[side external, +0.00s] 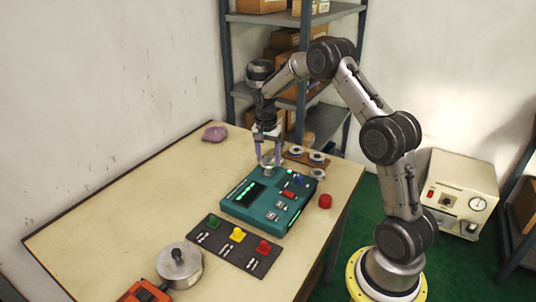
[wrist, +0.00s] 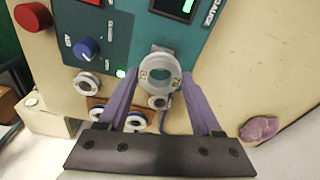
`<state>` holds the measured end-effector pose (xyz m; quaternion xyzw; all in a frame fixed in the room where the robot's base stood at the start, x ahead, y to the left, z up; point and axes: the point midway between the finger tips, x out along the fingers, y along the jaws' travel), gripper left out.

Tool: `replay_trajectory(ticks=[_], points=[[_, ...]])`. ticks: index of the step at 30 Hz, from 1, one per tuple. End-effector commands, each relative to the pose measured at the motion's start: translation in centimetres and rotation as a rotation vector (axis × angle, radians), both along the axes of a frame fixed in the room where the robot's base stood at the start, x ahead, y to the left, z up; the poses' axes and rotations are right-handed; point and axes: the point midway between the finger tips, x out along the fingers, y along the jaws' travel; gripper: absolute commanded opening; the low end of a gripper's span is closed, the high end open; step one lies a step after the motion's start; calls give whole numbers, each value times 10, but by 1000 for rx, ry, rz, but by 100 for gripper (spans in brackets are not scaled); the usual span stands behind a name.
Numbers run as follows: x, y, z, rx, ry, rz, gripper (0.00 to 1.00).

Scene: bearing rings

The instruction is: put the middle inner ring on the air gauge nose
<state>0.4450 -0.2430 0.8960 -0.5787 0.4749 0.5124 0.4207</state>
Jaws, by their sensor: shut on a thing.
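My gripper (side external: 268,158) has its two purple fingers shut on a pale metal inner ring (wrist: 160,74), with dark marks on its face. The wrist view shows the fingers (wrist: 160,88) on either side of the ring. The teal air gauge (side external: 268,199) lies below, and the ring is over its far left corner in the side view. A small round grey part (wrist: 158,102) shows just beyond the ring's lower edge; it may be the gauge nose. I cannot tell whether the ring touches the nose or is around it.
A brown tray (side external: 306,159) with pale rings stands behind the gauge; another ring (side external: 318,174) lies nearby. A red knob (side external: 325,201), a dark mat (side external: 235,246) with coloured blocks, a metal pot (side external: 179,264) and a purple lump (side external: 214,133) are around. The left of the table is clear.

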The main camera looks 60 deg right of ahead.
Motion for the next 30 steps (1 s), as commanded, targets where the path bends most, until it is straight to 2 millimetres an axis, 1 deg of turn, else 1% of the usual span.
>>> replay_trajectory(ticks=[22,30], points=[[0,0,1,-1,-2,0,0],[0,0,-4,-1,-1,0,0]])
